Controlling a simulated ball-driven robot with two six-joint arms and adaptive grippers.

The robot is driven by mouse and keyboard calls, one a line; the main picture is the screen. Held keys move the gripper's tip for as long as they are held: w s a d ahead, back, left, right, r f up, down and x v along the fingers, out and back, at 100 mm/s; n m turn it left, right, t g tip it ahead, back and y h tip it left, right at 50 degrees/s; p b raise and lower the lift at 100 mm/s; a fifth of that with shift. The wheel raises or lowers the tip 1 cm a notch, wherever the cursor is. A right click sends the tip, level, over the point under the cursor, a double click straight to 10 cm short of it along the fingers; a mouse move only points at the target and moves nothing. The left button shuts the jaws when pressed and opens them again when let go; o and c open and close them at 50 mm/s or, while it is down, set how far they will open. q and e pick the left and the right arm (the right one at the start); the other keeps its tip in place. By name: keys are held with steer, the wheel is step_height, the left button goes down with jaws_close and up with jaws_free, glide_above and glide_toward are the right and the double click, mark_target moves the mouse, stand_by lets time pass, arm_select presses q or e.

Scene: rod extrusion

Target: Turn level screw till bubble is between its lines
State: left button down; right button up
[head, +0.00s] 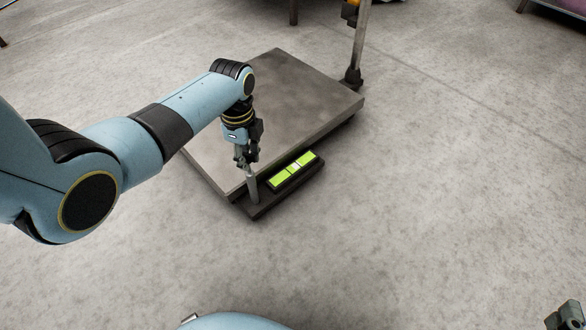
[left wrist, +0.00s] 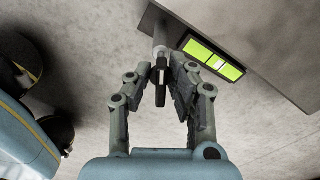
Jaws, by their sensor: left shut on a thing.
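The level screw (head: 252,190) stands upright at the near left corner of the weighing platform (head: 290,85). My left gripper (head: 246,160) is above it, pointing down, shut on its upper part. The green level vial (head: 281,178) lies beside the screw on a dark ledge. A pale bubble (left wrist: 217,62) shows near the vial's middle; its exact place against the lines is too small to tell. Part of my right gripper (head: 565,316) shows at the bottom right corner.
A post (head: 360,45) with an orange part rises at the platform's far right corner. The dark ledge (head: 266,207) sticks out along the platform's front edge. The concrete floor (head: 430,200) to the right and in front is clear.

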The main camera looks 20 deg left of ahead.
arm_select(q)
steer(key=shift+w+d+r, duration=0.1)
steer(key=shift+w+r, duration=0.1)
steer(key=shift+w, duration=0.1)
steer(key=shift+r+n+p, duration=0.15)
steer(key=shift+n+p, duration=0.3)
steer(key=shift+n, duration=0.65)
steer(key=shift+n+p, duration=0.4)
steer(key=shift+n, duration=0.6)
